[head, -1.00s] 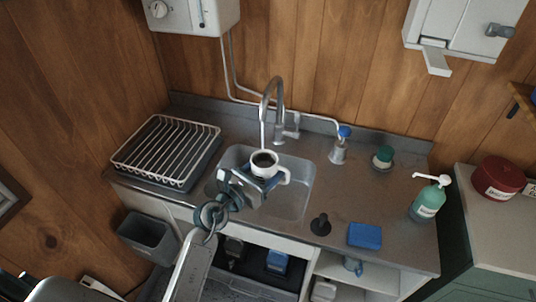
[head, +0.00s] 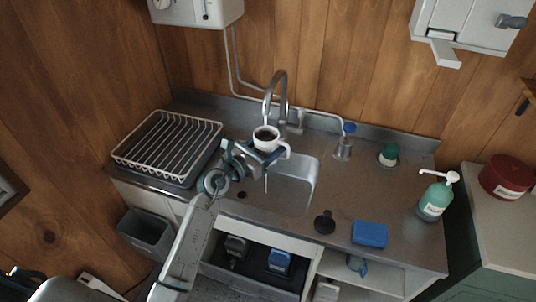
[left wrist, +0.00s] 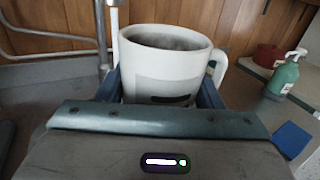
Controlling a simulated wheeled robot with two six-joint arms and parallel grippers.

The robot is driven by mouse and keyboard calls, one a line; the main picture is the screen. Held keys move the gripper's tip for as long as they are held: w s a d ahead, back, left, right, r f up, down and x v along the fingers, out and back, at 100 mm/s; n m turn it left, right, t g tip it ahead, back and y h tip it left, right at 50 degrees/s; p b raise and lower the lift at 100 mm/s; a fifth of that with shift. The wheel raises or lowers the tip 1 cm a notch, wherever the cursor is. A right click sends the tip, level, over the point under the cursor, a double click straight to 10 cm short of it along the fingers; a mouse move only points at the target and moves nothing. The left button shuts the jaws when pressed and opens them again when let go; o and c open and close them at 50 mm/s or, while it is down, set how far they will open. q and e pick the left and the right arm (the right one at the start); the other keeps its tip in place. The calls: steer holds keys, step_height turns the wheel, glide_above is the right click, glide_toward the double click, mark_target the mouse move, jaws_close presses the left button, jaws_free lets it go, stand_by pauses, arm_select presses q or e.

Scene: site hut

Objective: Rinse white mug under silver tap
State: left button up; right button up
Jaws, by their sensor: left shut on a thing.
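The white mug (head: 266,145) is upright, directly below the spout of the silver tap (head: 282,88) and above the sink. My left gripper (head: 262,154) is shut on the mug, with a blue finger on each side of it in the left wrist view. The mug (left wrist: 160,80) there has a dark inside, a grey panel with a dark mark, and its handle to the right. A thin pale streak, like water, hangs below the mug over the sink. The short gap between spout and mug is too small to read clearly. My right gripper is not in view.
The sink basin (head: 296,190) is empty to the right of the mug. A white dish rack (head: 165,145) stands left. A black plug (head: 324,223), blue sponge (head: 369,234), soap bottle (head: 435,198) and green-topped item (head: 388,155) are on the right counter.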

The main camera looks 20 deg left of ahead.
arm_select(q)
steer(key=w+a+f+b, duration=0.1)
steer(key=w+a+b, duration=0.1)
steer(key=w, duration=0.4)
steer(key=shift+w+a+f+b, duration=0.2)
steer(key=shift+a+b, duration=0.1)
steer(key=shift+b, duration=0.4)
steer(key=shift+w+d+r, duration=0.1)
steer(key=shift+d, duration=0.15)
steer(key=shift+w+d, duration=0.15)
steer(key=shift+d, duration=0.2)
steer(key=shift+a, duration=0.2)
steer(key=shift+s+a, duration=0.25)
steer(key=shift+a, duration=0.15)
steer(key=shift+d+p, duration=0.15)
steer(key=shift+p, duration=0.15)
steer(key=shift+w+d, duration=0.25)
steer(key=shift+d, duration=0.2)
